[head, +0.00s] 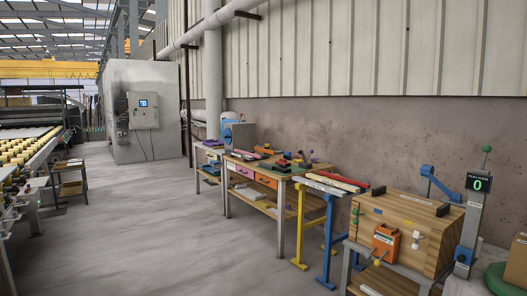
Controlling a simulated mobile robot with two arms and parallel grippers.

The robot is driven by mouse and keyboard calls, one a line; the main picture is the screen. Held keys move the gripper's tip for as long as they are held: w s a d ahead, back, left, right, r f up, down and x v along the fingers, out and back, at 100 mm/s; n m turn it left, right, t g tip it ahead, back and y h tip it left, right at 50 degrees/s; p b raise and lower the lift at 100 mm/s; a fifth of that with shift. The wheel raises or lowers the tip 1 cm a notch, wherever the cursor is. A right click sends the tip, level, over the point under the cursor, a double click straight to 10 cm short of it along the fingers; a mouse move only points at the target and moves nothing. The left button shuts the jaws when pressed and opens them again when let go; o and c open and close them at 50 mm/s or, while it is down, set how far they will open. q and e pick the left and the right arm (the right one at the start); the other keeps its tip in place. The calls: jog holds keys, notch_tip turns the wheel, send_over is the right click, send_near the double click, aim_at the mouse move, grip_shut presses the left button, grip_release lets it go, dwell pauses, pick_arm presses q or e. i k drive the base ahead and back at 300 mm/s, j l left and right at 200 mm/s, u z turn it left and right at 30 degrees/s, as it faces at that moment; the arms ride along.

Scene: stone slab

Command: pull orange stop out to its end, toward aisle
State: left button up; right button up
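An orange block (386,241) with a small label sits on the front face of a wooden block-shaped bench (420,215) at the lower right of the head view. It looks like the orange stop. A small yellow knob (377,262) shows at its lower edge. How far it stands out from the bench face is hard to tell at this size. Neither of my grippers is in view, and nothing touches the orange block.
A grey post (472,222) with a green "0" display stands right of the bench. Blue and yellow trestles (328,235) stand to its left, then a workbench (285,172) with drawers and tools. The aisle floor (150,230) is open. A roller conveyor (30,150) lies far left.

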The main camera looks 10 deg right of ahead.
aim_at(262, 150)
jog(key=i+u, duration=0.15)
jog(key=i, duration=5.2)
